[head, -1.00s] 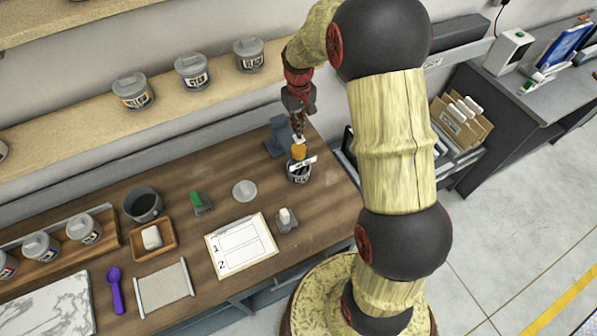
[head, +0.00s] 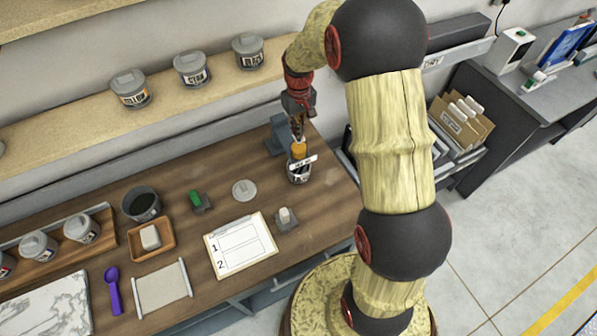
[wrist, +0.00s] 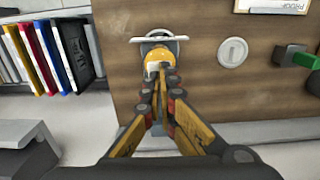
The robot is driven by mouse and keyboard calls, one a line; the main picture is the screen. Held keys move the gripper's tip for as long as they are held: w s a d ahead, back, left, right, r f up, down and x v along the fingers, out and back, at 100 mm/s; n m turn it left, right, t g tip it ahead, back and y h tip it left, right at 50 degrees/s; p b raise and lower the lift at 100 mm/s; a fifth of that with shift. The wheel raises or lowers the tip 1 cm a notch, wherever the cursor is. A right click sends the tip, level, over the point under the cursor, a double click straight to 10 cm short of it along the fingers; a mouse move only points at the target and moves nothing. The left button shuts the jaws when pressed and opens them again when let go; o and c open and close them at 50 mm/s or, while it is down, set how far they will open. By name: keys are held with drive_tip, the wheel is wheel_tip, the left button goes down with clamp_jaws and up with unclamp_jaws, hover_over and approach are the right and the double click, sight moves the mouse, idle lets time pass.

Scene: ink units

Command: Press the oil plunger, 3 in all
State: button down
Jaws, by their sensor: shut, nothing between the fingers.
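The oil bottle (head: 299,174) is a dark container with a white nameplate across its front and an orange plunger (head: 299,151) on top. It stands upright near the back right of the wooden bench. In the wrist view the orange plunger (wrist: 158,58) sits just beyond the fingertips, with the white plate behind it. My gripper (head: 298,138) points down over the plunger, its fingers shut together and empty. In the wrist view the shut fingertips (wrist: 160,76) overlap the plunger's near edge. I cannot tell whether they touch it.
A grey stand (head: 279,135) is close behind the bottle. A dark cup (head: 141,204) is farther left. Jars line the shelf above.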

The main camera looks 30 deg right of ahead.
drive_tip(key=shift+f, duration=0.55)
drive_tip(key=shift+r, duration=0.15)
drive_tip(key=shift+r+p, duration=0.8)
drive_tip(key=shift+r, duration=0.75)
drive_tip(key=shift+f, duration=0.25)
